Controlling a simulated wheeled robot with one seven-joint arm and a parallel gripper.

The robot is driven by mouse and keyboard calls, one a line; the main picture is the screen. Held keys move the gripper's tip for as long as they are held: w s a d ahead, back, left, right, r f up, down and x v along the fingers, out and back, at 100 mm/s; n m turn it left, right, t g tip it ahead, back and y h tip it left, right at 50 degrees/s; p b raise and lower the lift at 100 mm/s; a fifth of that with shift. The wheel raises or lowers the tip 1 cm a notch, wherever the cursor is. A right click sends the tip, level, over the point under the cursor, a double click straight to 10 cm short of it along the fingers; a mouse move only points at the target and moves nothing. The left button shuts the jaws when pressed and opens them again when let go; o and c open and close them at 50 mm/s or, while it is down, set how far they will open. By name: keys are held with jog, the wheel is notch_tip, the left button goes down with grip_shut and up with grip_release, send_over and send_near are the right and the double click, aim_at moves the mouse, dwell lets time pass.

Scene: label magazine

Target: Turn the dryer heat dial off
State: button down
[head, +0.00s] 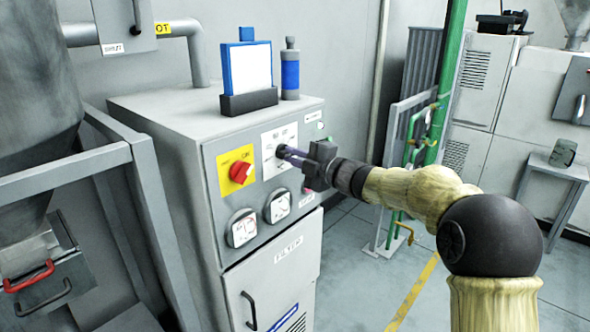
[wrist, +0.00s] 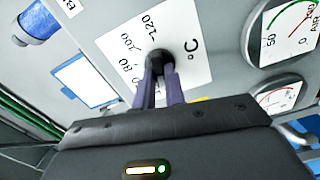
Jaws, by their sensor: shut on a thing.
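The heat dial (wrist: 158,58) is a dark knob on a white scale plate marked in °C, with 80, 100 and 120 legible in the wrist view. The plate (head: 271,142) is on the upper front panel of the grey dryer cabinet (head: 186,139). My gripper (head: 283,152) reaches the dial from the right; in the wrist view its two purple fingers (wrist: 160,75) are shut on the dial knob. The fingers hide part of the scale and most of the knob, so I cannot tell where the pointer stands.
A red rotary switch (head: 240,172) on a yellow plate is left of the dial. Two gauges (head: 243,229) (head: 279,207) are below. A blue-framed card in a stand (head: 250,68) and a blue-banded bottle (head: 290,72) stand on top.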

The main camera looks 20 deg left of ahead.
jog(key=n+b, duration=0.3)
jog(key=n, duration=0.1)
jog(key=shift+f, duration=0.2)
jog(key=shift+b, duration=0.3)
jog(key=c, duration=1.5)
grip_release()
jog(key=shift+r, duration=0.1)
jog(key=shift+o, duration=0.2)
jog(key=shift+s+d, duration=0.15)
jog(key=shift+d, duration=0.45)
jog(key=v, duration=1.6)
jog(key=shift+s+b, duration=0.2)
jog(key=shift+b, duration=0.25)
